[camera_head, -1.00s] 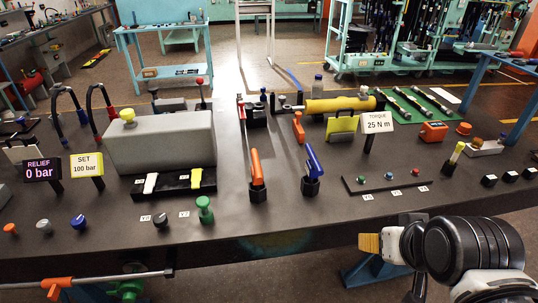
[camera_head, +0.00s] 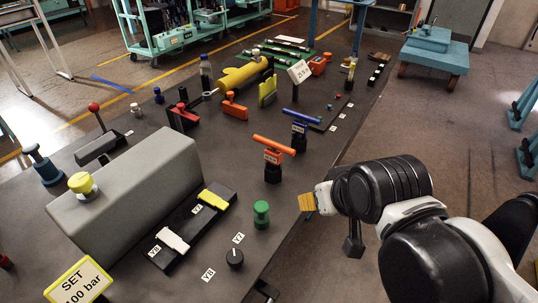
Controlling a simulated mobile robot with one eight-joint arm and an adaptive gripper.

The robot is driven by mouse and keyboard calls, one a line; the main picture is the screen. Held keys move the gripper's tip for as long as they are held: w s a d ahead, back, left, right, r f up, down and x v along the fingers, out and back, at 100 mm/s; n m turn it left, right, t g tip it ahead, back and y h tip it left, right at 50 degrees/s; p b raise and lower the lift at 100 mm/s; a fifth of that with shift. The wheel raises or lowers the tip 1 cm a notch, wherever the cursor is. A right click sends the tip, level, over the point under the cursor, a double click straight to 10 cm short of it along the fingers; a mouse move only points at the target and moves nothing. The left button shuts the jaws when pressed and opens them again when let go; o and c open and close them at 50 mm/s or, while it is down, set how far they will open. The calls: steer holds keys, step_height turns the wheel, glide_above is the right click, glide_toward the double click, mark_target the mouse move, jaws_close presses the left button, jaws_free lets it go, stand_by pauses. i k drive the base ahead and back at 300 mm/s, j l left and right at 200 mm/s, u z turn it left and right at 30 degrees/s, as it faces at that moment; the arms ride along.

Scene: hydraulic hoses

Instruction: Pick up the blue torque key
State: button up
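The blue torque key (camera_head: 301,117) has a long blue handle and stands in a black holder (camera_head: 299,143) with a small label, near the bench's right-hand edge. An orange key (camera_head: 274,147) of like shape stands in its own holder just to its left and nearer. My gripper (camera_head: 307,202) shows tan fingertips at the bench edge, below and apart from both keys. It points left, and nothing is seen held. Its finger opening is not clear from this side.
A green knob (camera_head: 261,214) and a black dial (camera_head: 234,258) are near the front edge. A grey block (camera_head: 130,195) fills the left. Open floor (camera_head: 420,125) lies right of the bench.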

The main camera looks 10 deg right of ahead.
mark_target(300, 124)
steer(key=i+l, duration=0.55)
steer(key=l, duration=0.3)
steer(key=i+l, duration=0.3)
steer(key=l, duration=0.1)
